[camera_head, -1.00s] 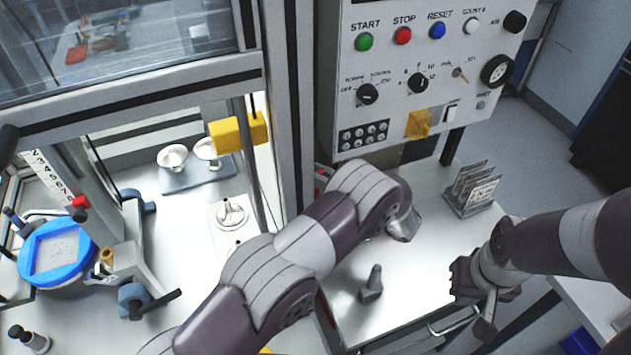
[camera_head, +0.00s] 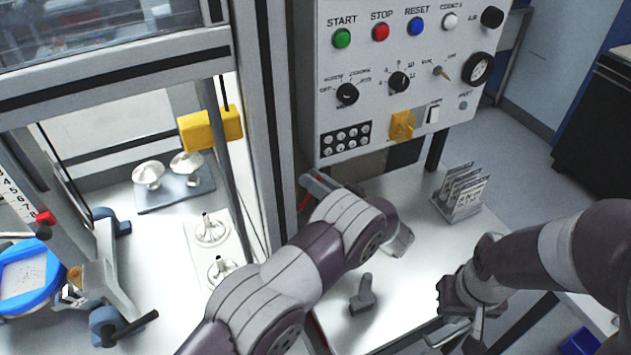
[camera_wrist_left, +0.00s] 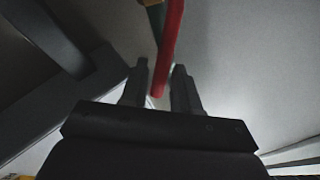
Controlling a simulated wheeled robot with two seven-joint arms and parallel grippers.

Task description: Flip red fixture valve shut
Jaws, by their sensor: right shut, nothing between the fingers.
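The red valve handle (camera_wrist_left: 169,45) is a straight red bar in the left wrist view, with a greenish and brass-coloured part beside its far end. My left gripper (camera_wrist_left: 161,72) is open around the bar, whose near end lies between the two fingers with a gap at the sides. In the head view, a red part (camera_head: 308,182) shows by the foot of the frame post, just above my left arm. My left arm hides the area below it there. My right gripper (camera_head: 468,325) is shut and empty over the front right of the white table.
The control panel (camera_head: 395,75) stands above the table. A rack of cards (camera_head: 461,191) and a grey upright piece (camera_head: 362,296) stand on the table. Metal funnels (camera_head: 148,173) and a blue ring fixture (camera_head: 28,275) are at left.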

